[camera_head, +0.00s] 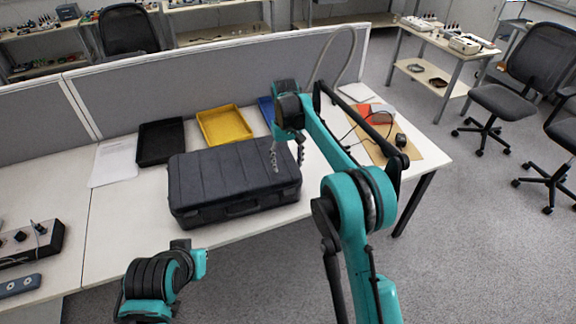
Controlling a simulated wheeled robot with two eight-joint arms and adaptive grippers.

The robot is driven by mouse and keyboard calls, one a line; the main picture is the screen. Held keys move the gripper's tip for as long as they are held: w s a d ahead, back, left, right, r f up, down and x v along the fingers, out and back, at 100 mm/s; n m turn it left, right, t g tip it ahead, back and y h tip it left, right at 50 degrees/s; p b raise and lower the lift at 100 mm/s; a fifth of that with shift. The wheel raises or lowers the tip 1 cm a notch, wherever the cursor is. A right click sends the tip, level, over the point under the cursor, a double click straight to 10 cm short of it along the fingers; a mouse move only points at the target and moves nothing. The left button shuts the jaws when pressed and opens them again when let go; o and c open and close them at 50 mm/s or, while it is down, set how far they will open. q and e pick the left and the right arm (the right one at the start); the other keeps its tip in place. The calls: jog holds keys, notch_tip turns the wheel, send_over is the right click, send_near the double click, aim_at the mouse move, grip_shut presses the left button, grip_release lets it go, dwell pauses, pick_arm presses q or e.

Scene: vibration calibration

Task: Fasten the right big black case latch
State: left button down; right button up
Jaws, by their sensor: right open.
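The big black case (225,174) lies on the white table with its lid down. A handle (242,208) shows on its front side. The right latch is too small and dark to make out, so its state cannot be told. My right gripper (287,158) points down over the right part of the case. Its two thin grey fingers are apart with nothing seen between them. I cannot tell whether a finger touches the case. Part of my left arm shows at the bottom left, in front of the table, but its gripper fingers do not show.
Behind the case are a black tray (160,142), a yellow tray (224,125) and a partly hidden blue tray (266,108). A red-orange item (376,114) sits on a tan board (412,152) at right. A grey partition (200,70) closes the table's back. A black device (32,243) stands at left.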

jog(key=t+y, duration=0.1)
jog(key=t, duration=0.5)
send_near(290, 194)
jog(key=b+x, duration=0.3)
jog(key=x, duration=0.5)
jog(key=shift+w+f, duration=0.15)
jog(key=shift+f, duration=0.05)
